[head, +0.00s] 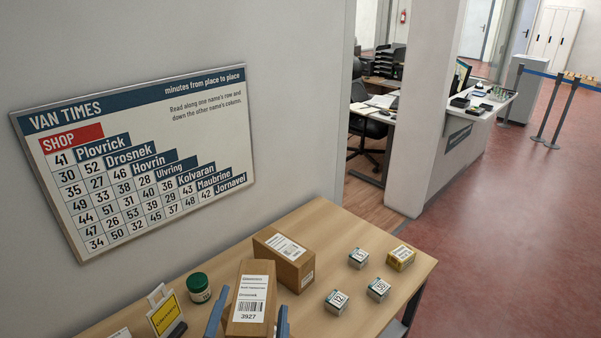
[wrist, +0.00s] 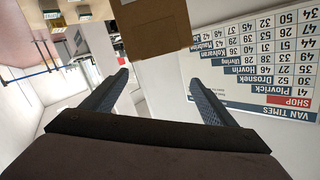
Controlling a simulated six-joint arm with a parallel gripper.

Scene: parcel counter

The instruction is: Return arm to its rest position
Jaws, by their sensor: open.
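My gripper (head: 249,312) shows at the bottom of the head view as two blue-grey fingers, spread apart. A brown parcel (head: 252,285) with a white label reading Drosnek and 3927 shows between and above the fingers in the picture. In the wrist view my gripper (wrist: 161,82) is open, with nothing between its fingers. There a brown box (wrist: 155,28) shows at the top, ahead of the fingertips and apart from them. The rest of the arm is out of the head view.
The wooden counter (head: 318,222) also holds another brown parcel (head: 297,270), several small labelled boxes (head: 336,301), a green jar (head: 198,288) and a yellow sign (head: 166,315). A van times board (head: 145,150) hangs on the wall behind. Bare counter lies around the small boxes.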

